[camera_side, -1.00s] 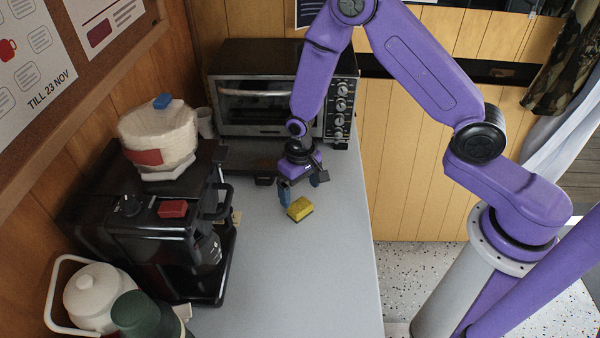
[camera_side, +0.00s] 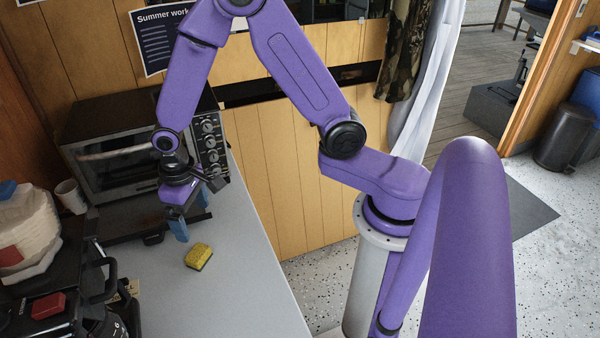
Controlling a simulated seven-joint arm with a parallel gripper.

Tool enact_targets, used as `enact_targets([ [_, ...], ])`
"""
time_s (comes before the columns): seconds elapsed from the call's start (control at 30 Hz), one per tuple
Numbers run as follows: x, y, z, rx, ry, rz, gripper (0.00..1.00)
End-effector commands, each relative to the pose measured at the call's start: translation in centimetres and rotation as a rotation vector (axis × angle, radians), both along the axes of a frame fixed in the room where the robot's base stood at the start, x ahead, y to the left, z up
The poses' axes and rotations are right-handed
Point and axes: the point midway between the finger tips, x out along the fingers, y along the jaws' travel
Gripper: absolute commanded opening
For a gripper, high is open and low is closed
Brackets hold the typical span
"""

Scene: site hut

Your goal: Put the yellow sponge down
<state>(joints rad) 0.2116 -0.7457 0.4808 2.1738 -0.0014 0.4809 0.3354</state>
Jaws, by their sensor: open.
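The yellow sponge (camera_side: 198,256) lies on the grey worktop (camera_side: 240,299), in front of the toaster oven. It has a darker side face. My gripper (camera_side: 192,214) is just behind and above it, with its blue fingers pointing down. The fingers are apart and hold nothing. A strip of worktop shows between the gripper and the sponge, and I see no contact. The exact height of the fingertips above the worktop is hard to tell.
The toaster oven (camera_side: 110,158) stands behind my gripper. A black coffee machine (camera_side: 70,302) is at the left, partly cut off, with a white filter stack (camera_side: 32,235) on it. A white cup (camera_side: 71,196) stands between them. The worktop right of the sponge is clear.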

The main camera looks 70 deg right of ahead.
Motion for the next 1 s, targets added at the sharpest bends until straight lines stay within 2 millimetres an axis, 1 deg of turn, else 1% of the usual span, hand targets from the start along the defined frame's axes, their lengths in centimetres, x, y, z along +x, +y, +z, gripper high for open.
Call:
enact_targets([
  [0.03,-1.1,0.0,1.3,0.004,-0.007,0.052,0.95],
  [0.17,-4.2,-0.1,3.9,0.006,-0.01,0.185,0.95],
  [0.2,-5.2,-0.3,4.7,0.006,-0.01,0.225,0.95],
  [0.37,-9.4,-1.2,7.4,0.01,-0.014,0.387,0.95],
  [0.5,-13.3,-2.5,9.4,0.012,-0.018,0.529,0.95],
  [0.7,-18.8,-5.0,11.6,0.015,-0.02,0.724,0.95],
  [0.8,-20.9,-6.1,12.3,0.016,-0.021,0.802,0.95],
  [0.9,-22.3,-7.0,12.7,0.015,-0.022,0.858,0.95],
  [1.0,-23.1,-7.4,12.8,0.016,-0.02,0.888,0.95],
])
